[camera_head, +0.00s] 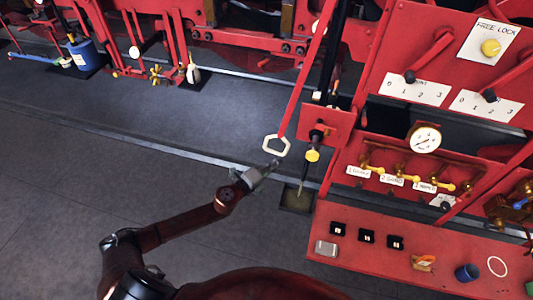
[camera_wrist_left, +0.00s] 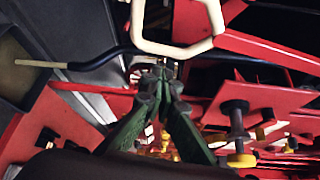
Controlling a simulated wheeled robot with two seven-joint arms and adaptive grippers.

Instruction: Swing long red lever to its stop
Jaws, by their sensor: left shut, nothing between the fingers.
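The long red lever (camera_head: 301,88) is a slim red bar slanting down from the upper middle of the head view. It ends in a cream six-sided loop handle (camera_head: 266,146). In the left wrist view the loop (camera_wrist_left: 165,49) is at the top, with the red bar (camera_wrist_left: 270,49) running off right. My left gripper (camera_head: 272,165) is just below the loop in the head view, shut and empty. In the wrist view its green fingers (camera_wrist_left: 163,75) meet just below the loop's lower edge. I cannot tell whether they touch it. My right gripper is in neither view.
A red control panel with a gauge (camera_head: 425,138) and brass valves stands at right. Grey floor (camera_head: 110,190) is open at left.

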